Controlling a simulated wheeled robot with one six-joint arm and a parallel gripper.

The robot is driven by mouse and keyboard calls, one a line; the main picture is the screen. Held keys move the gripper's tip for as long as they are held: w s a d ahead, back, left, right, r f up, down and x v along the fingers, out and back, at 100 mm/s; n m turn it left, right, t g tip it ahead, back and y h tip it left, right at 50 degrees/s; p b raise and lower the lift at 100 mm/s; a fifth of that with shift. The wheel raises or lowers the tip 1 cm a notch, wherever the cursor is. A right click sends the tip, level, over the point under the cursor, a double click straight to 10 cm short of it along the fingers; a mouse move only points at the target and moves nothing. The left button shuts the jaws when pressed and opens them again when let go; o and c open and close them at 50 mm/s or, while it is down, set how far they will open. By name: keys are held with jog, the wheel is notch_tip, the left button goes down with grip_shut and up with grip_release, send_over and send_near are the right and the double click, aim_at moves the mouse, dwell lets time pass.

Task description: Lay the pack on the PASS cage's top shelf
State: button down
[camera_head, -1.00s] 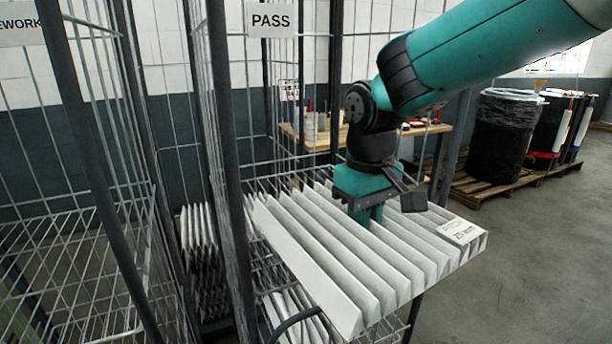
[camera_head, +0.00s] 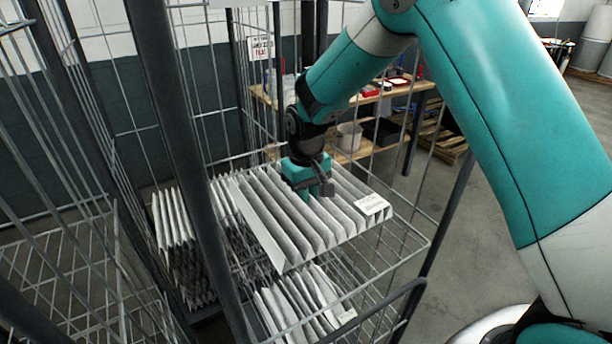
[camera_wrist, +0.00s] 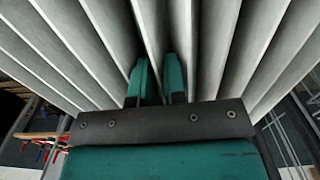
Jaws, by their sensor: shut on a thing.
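The pack is a white pleated filter block (camera_head: 290,222) with a printed label on its right side. My gripper (camera_head: 310,196) is above it, its fingers down between the pleats and shut on it. In the wrist view the two teal fingers (camera_wrist: 158,82) go in between the pleats (camera_wrist: 215,45) around one fold. The pack is at the PASS cage's top shelf (camera_head: 395,243), a wire grid showing to its right and front. I cannot tell whether the pack touches the shelf.
Another pleated pack (camera_head: 305,308) lies lower in the cage, and a further one (camera_head: 180,240) stands behind the dark post (camera_head: 185,150). The empty wire cage (camera_head: 60,250) is at left. A wooden bench (camera_head: 350,102) stands behind. Bare shelf shows right of the pack.

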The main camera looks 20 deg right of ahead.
jog(key=shift+w+d+f, duration=0.1)
jog(key=shift+w+f, duration=0.15)
jog(key=shift+f, duration=0.35)
jog(key=shift+w+d+f, duration=0.1)
jog(key=shift+w+f, duration=0.15)
jog(key=shift+f, duration=0.3)
jog(key=shift+f+b, duration=1.7)
jog(key=shift+f, duration=0.85)
jog(key=shift+f, duration=0.2)
jog(key=c, duration=1.4)
grip_release()
jog(key=shift+c, duration=0.2)
jog(key=shift+r+p, duration=1.5)
jog(key=shift+r, duration=0.8)
